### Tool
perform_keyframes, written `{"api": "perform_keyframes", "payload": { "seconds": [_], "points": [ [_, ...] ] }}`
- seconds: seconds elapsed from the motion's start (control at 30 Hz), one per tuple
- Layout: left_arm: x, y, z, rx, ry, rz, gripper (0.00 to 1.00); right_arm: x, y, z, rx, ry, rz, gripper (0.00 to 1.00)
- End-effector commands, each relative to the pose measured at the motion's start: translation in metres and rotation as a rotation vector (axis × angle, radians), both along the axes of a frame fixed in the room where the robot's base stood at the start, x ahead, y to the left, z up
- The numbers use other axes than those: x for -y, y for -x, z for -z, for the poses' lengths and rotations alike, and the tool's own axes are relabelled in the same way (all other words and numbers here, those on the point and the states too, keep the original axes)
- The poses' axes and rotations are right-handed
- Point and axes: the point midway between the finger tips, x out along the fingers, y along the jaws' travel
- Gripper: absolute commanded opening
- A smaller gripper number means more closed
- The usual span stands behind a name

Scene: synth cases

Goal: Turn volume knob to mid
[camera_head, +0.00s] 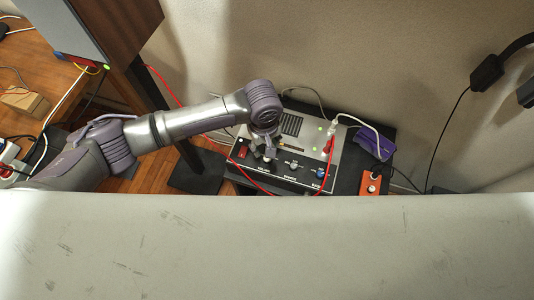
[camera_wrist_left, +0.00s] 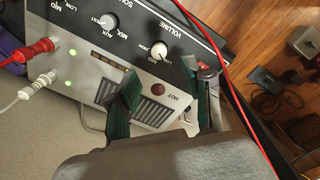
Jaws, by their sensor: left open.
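The volume knob (camera_wrist_left: 159,50) is a small light-capped knob on the dark strip of the synth panel in the left wrist view, beside the printed word VOLUME. I cannot tell exactly where its pointer stands. My left gripper (camera_wrist_left: 162,73) is open, with its two green-dark fingers apart, one on either side of the knob's line and short of it. In the head view the left gripper (camera_head: 266,146) hangs over the left part of the synth (camera_head: 300,142) and hides part of the knob area. My right gripper is not in view.
Another knob (camera_wrist_left: 107,22) sits beside the volume knob. A red cable (camera_wrist_left: 222,75) runs close past the fingers. Red and white plugs stand in the panel. An orange box (camera_head: 371,185) and a purple item (camera_head: 374,145) lie to the right. A pale surface (camera_head: 270,250) fills the foreground.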

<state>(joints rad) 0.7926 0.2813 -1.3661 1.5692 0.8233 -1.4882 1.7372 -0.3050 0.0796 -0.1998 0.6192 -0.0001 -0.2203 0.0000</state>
Motion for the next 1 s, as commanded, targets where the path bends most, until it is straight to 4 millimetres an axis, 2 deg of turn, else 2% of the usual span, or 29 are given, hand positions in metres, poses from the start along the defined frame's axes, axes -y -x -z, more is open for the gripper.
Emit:
{"api": "perform_keyframes", "payload": {
  "seconds": [0.1,0.33,0.5,0.8,1.0],
  "points": [
    [0.001,0.000,0.027,-0.001,-0.002,0.001,0.51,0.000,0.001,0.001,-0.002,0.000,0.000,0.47],
    [0.003,0.000,0.063,-0.001,0.000,0.002,0.51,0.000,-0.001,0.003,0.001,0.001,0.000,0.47],
    [0.003,-0.001,0.075,0.001,0.001,0.002,0.51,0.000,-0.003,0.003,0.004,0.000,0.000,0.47],
    [0.003,-0.001,0.076,0.000,0.002,0.002,0.51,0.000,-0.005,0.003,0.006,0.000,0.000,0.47],
    [0.003,-0.001,0.076,0.000,0.002,0.002,0.18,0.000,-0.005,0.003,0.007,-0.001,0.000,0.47]
  ]
}}
